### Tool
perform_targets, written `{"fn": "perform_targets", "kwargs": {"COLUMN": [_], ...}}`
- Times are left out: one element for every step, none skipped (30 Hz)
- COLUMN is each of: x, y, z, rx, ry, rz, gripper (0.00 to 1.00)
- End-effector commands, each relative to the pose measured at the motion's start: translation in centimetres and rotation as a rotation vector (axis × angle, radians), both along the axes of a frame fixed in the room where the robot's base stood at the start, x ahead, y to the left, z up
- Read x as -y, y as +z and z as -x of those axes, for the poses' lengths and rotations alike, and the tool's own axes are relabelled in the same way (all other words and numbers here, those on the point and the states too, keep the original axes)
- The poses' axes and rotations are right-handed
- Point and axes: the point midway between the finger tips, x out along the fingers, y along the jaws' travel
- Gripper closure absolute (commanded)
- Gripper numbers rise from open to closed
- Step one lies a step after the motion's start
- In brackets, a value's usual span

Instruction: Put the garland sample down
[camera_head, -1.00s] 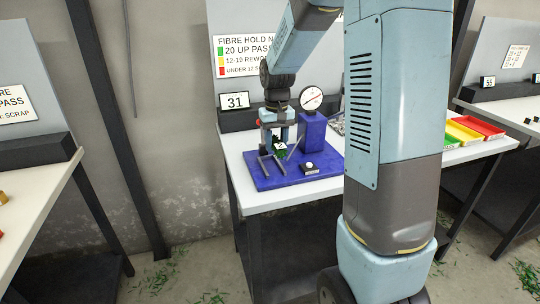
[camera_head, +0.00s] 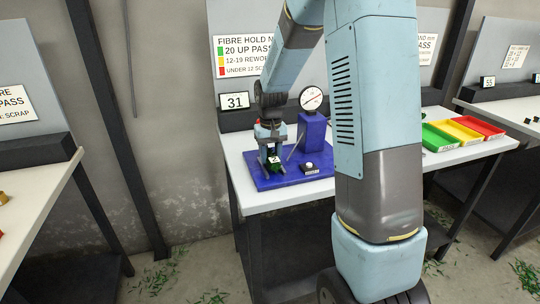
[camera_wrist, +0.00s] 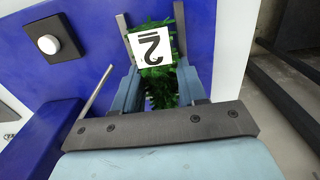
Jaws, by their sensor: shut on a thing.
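The garland sample (camera_wrist: 157,78) is a short tuft of green fibres with a white tag marked 2. In the wrist view it sits between the fingers of my gripper (camera_wrist: 158,75), which is shut on it. In the head view the sample (camera_head: 275,167) shows small and dark green below my gripper (camera_head: 273,158), at the left part of the blue test fixture (camera_head: 300,180). Grey upright prongs stand close to the sample in the wrist view. I cannot tell whether the sample touches the fixture.
A dial gauge (camera_head: 311,98) tops the fixture's blue block (camera_head: 311,130). A black box with a white button (camera_head: 309,166) sits on the fixture's plate. Green (camera_head: 437,138), yellow (camera_head: 459,130) and red (camera_head: 480,125) trays stand to the right. The white table (camera_head: 300,195) has bare room along its front edge.

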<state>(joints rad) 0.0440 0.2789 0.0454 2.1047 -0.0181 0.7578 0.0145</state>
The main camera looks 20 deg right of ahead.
Motion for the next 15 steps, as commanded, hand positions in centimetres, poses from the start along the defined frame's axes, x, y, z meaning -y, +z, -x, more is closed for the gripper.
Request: {"fn": "perform_targets", "kwargs": {"x": [0.0,0.0,0.0,0.0,0.0,0.0,0.0,0.0,0.0,0.0,0.0,0.0,0.0,0.0,0.0], "y": [-0.2,-0.2,-0.3,-0.4,-0.5,-0.6,-0.6,-0.7,-0.8,-0.9,-1.0,-1.1,-1.2,-1.3,-1.3], "z": [0.0,0.0,0.0,0.0,0.0,0.0,0.0,0.0,0.0,0.0,0.0,0.1,0.1,0.1,0.1], "rx": [-0.001,-0.001,0.000,0.000,0.000,0.000,-0.001,-0.001,-0.001,-0.002,-0.002,-0.003,-0.003,-0.004,-0.004], "ry": [0.000,0.000,0.000,0.000,0.000,0.000,0.000,0.000,0.000,0.000,0.000,0.000,0.001,0.001,0.001], "rz": [0.000,0.000,0.000,0.000,0.000,0.000,0.000,0.000,0.000,0.000,0.000,0.000,0.000,0.000,0.000], "gripper": [0.92,0.92,0.92,0.92,0.92,0.92,0.92,0.92,0.92,0.92,0.92,0.92,0.92,0.92,0.92]}}
